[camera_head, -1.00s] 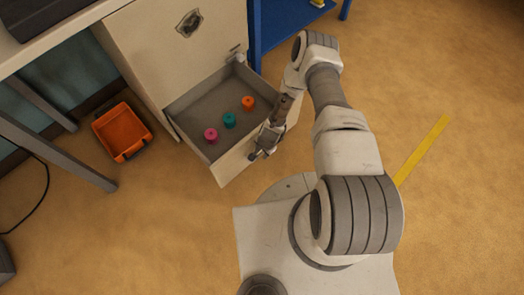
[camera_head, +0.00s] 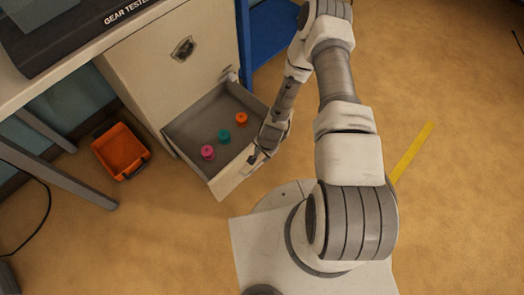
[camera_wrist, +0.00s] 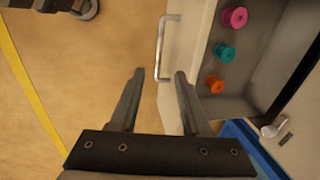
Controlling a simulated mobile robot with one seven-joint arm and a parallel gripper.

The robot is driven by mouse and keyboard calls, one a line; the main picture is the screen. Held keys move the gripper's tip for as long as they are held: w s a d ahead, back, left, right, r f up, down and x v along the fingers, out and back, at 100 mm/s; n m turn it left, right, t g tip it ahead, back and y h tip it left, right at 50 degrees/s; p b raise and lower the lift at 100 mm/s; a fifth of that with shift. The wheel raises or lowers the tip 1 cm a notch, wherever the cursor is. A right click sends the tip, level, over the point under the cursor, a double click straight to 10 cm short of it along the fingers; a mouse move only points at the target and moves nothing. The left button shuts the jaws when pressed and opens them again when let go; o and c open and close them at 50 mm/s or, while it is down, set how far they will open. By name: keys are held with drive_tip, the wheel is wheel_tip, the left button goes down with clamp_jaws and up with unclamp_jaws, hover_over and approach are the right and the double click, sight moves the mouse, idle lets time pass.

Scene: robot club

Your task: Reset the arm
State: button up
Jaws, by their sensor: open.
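My gripper (camera_wrist: 160,82) is open and empty in the wrist view, its two fingers apart. A metal drawer handle (camera_wrist: 165,46) lies just beyond the fingertips, not gripped. In the head view my gripper (camera_head: 254,160) is by the front of the open drawer (camera_head: 226,188). The drawer is pulled out of a pale cabinet (camera_head: 165,70). Inside it stand a pink spool (camera_head: 207,152), a teal spool (camera_head: 224,135) and an orange spool (camera_head: 241,118) in a row; all three also show in the wrist view.
An orange bin (camera_head: 121,151) sits on the floor left of the cabinet, near grey desk legs. A dark box marked "GEAR TESTER" (camera_head: 60,35) is on the desktop. Blue furniture (camera_head: 272,30) stands behind my arm. The floor to the right is clear, with a yellow strip (camera_head: 411,152).

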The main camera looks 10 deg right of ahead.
drive_tip(key=shift+r, duration=0.35)
idle(0.3)
